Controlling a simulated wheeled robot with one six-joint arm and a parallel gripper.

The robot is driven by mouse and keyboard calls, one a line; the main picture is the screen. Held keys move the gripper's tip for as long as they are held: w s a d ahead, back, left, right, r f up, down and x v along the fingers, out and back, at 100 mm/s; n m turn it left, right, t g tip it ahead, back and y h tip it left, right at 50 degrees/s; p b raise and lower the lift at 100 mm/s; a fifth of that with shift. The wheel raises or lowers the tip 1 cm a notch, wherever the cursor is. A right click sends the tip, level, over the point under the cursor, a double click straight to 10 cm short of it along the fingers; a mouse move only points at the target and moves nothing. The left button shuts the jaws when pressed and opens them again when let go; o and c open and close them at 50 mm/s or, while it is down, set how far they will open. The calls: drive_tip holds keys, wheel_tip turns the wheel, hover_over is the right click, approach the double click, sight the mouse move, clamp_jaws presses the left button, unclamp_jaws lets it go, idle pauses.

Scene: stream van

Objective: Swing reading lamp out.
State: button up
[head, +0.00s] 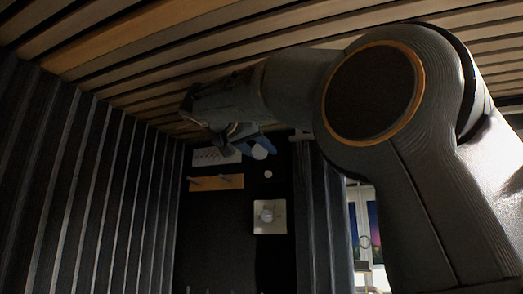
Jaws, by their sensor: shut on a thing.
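My gripper (247,142) is at the end of my outstretched arm, high up near the dark back wall. Its blue-tipped jaws are shut on the reading lamp. Only a small pale round part of the lamp (260,152) shows just below the jaws. The rest of the lamp and the exact grip are hidden behind the jaws and the wrist, so I cannot tell the lamp's angle.
A white slotted panel (214,157) and a wooden rail with pegs (222,182) are on the back wall. A square pale plate with a round knob (270,229) is below. Dark ribbed panels (105,185) line the left, under a low slatted ceiling (150,60). A bright window (372,222) is at right.

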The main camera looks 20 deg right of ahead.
sight(256, 146)
drive_tip(key=o, duration=1)
drive_tip(key=shift+o, duration=0.2)
drive_tip(key=shift+b+v, duration=1.55)
drive_tip(key=shift+v, duration=2.4)
